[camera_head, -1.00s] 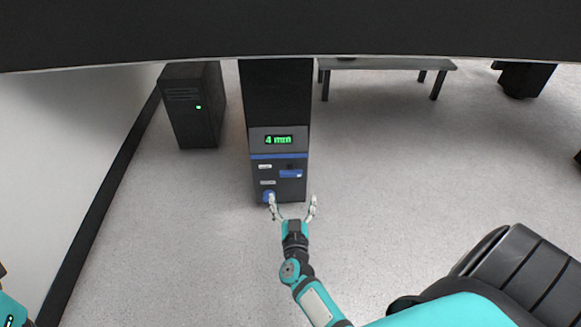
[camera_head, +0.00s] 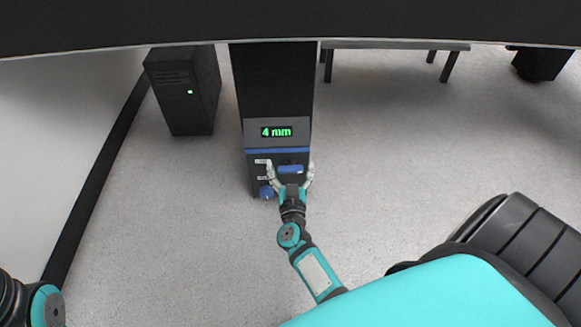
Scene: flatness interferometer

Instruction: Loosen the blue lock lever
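The blue lock lever (camera_head: 290,169) lies level on the front panel of a dark instrument column (camera_head: 278,95). A round blue knob (camera_head: 266,192) sits lower left of it on the same panel. A green display (camera_head: 276,132) above reads "4 mm". My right gripper (camera_head: 290,168) is open, its pale fingers spread to the left and right of the lever as seen from the head. I cannot tell whether the fingers touch the panel. Of my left arm only a part (camera_head: 45,305) shows at the lower left; its gripper is out of view.
A black computer tower (camera_head: 182,95) with a green light stands left of the column. A grey bench (camera_head: 390,45) is at the back right, with a dark object (camera_head: 540,64) beyond it. A dark slab spans the top. The floor between is clear.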

